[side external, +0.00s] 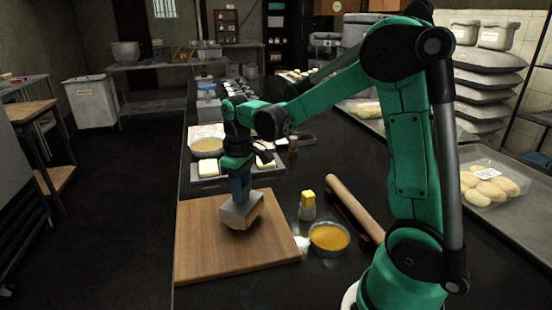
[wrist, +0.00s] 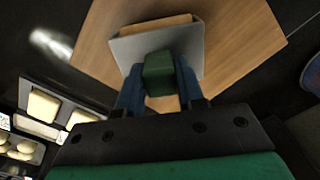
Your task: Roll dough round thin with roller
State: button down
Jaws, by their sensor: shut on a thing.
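My gripper (side external: 242,192) is over the wooden board (side external: 200,245) and shut on a grey scoop-like tool (side external: 236,216) with a green grip. The tool sits low at the board, tilted; I cannot tell if it touches. In the wrist view the gripper (wrist: 160,95) clasps the green grip, and the grey tool (wrist: 190,50) spreads beyond it with a tan strip along its far edge. The roller (side external: 352,205), a wooden rolling pin, lies on the black counter right of the board, apart from my gripper. No dough round is clearly visible on the board.
A bowl of orange-yellow liquid (side external: 329,238) and a yellow-topped shaker (side external: 307,206) stand between board and roller. Pale blocks on trays (side external: 208,169) lie behind the board. A bag of dough pieces (side external: 487,187) is at the right. The board's front is clear.

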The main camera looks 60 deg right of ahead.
jog(key=shift+w, duration=0.6)
jog(key=shift+w, duration=0.1)
jog(key=shift+w+a, duration=0.15)
jog(key=shift+w, duration=0.65)
jog(key=shift+s+f, duration=0.15)
jog(key=shift+s, duration=0.85)
jog(key=shift+s, duration=0.15)
jog(key=shift+s+d, duration=0.2)
jog(key=shift+s, duration=0.65)
jog(key=shift+w+a+f, duration=0.1)
jog(key=shift+w, duration=0.95)
jog(key=shift+w, duration=0.1)
